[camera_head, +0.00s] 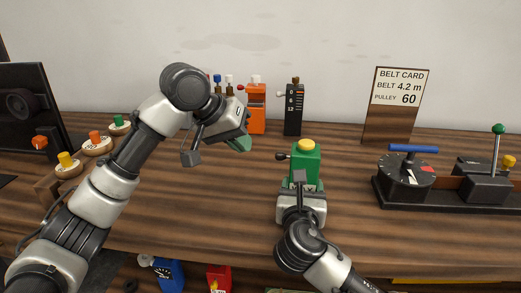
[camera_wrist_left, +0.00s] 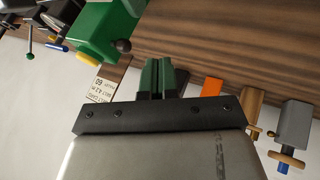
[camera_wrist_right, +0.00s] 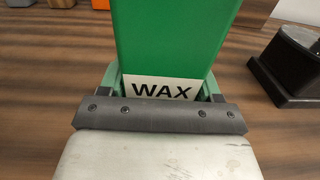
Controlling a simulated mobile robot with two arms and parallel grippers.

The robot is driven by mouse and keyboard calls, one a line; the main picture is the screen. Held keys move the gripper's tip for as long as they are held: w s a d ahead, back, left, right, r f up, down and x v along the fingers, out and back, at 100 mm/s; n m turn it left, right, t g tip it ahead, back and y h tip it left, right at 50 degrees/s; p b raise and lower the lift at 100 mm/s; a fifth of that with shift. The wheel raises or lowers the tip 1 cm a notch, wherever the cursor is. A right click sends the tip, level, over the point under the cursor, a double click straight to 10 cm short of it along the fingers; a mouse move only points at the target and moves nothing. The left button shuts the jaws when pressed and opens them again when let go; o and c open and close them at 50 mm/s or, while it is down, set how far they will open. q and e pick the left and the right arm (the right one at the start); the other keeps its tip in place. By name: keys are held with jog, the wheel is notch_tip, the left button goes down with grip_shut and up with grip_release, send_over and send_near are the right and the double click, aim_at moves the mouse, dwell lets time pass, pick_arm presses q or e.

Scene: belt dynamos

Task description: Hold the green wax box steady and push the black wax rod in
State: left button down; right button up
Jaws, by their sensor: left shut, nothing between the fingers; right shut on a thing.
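The green wax box (camera_head: 305,170) stands upright on the wooden bench, with a yellow cap (camera_head: 306,145) on top. The black wax rod (camera_head: 282,156) sticks out of its left side and ends in a round knob. My right gripper (camera_head: 301,188) is shut on the box from the front; the right wrist view shows its fingers on both sides of the green box (camera_wrist_right: 175,45) above the WAX label (camera_wrist_right: 162,89). My left gripper (camera_head: 240,145) is shut and empty, left of the rod and apart from it. The left wrist view shows its closed fingers (camera_wrist_left: 162,78) and the rod's knob (camera_wrist_left: 123,46).
Behind stand an orange box (camera_head: 256,112), a black box (camera_head: 293,110) and the belt card (camera_head: 397,100). A black device with a blue handle (camera_head: 412,149) is at the right. Coloured knobs (camera_head: 97,143) sit at the left. The bench between the left gripper and the box is clear.

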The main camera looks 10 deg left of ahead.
jog(key=shift+f, duration=0.15)
pick_arm(q)
jog(key=v, duration=0.7)
pick_arm(e)
jog(key=o, duration=1.3)
jog(key=shift+d, duration=0.1)
jog(key=shift+c, duration=0.2)
